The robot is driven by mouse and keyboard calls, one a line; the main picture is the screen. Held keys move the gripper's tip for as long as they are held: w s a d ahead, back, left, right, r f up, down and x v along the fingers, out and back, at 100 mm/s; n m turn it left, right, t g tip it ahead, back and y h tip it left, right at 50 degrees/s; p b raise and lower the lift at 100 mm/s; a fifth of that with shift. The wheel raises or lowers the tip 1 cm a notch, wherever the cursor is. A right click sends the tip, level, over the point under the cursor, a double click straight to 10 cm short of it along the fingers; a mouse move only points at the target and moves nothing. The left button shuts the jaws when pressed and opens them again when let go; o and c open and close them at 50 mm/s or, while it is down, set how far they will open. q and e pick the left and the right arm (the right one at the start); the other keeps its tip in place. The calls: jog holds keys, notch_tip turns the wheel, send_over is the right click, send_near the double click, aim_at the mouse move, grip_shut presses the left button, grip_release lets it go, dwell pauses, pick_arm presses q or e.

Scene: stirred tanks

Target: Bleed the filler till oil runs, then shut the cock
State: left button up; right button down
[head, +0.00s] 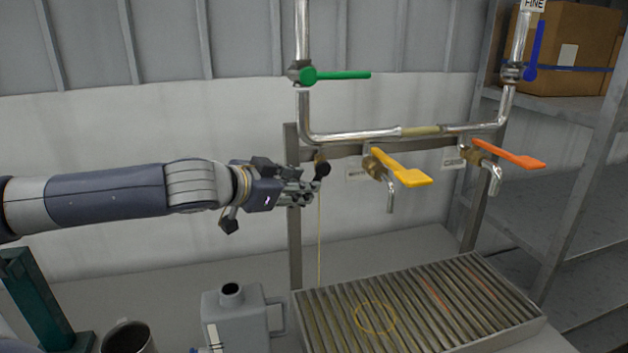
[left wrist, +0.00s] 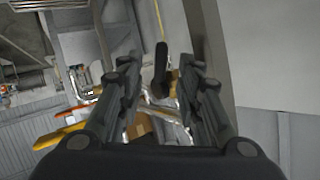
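The bleed cock's black handle (head: 322,169) sits on a small brass fitting at the left end of the pipe rail. A thin amber stream (head: 319,235), looking like oil, falls from there to the left edge of the slatted drip tray (head: 515,328). My left gripper (head: 312,188) is level with the handle, just left of it. In the left wrist view the open fingers (left wrist: 158,85) stand on either side of the black handle (left wrist: 162,65), with gaps visible. Contact with it cannot be made out. My right gripper is out of view.
Yellow (head: 402,168) and orange (head: 508,154) lever taps hang right of the cock. A green lever (head: 340,75) is above; a blue lever (head: 535,50) is at upper right. A grey can (head: 235,318) and dark mug (head: 128,338) stand at the front left.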

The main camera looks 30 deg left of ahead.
pick_arm(q)
jog(key=p+x, duration=0.4)
jog(key=shift+w+a+r, duration=0.1)
jog(key=shift+w, duration=0.15)
jog(key=shift+w+f+p, duration=0.3)
jog(key=shift+w+f, duration=0.1)
jog(key=shift+w, duration=0.2)
jog(key=shift+c, duration=0.3)
grip_shut()
